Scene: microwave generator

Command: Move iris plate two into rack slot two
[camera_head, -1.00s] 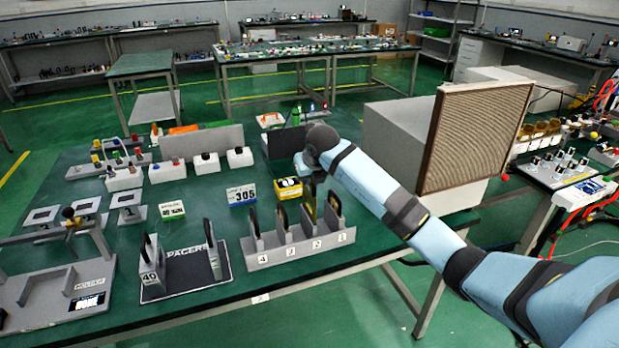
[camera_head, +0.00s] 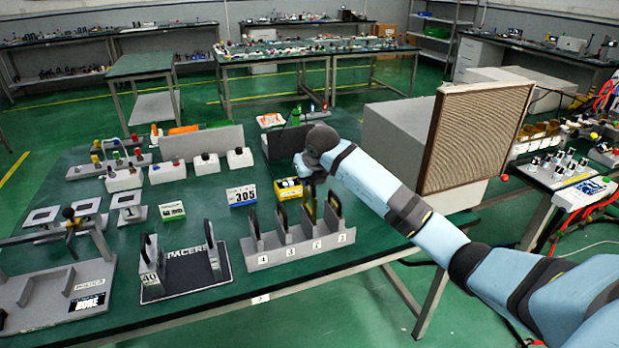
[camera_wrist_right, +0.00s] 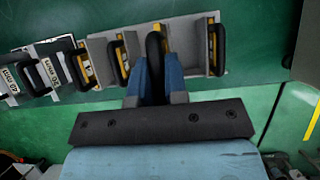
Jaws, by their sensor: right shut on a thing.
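The grey rack (camera_head: 300,248) stands near the front edge of the green table, with several numbered slots holding upright plates with black handles. My right gripper (camera_head: 311,184) is over the rack's second slot from the right, pointing down. In the right wrist view its blue fingers (camera_wrist_right: 159,82) are shut on the black handle of a plate (camera_wrist_right: 154,50), which I take to be iris plate two. That plate (camera_head: 309,207) stands upright at that slot, between the neighbouring plates. The fingers hide part of it, and I cannot tell whether it is fully seated. My left gripper is not in view.
Left of the rack is a dark spacer stand (camera_head: 188,270) with two upright handled plates. A large box with a brown mesh front (camera_head: 475,135) stands to the right.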

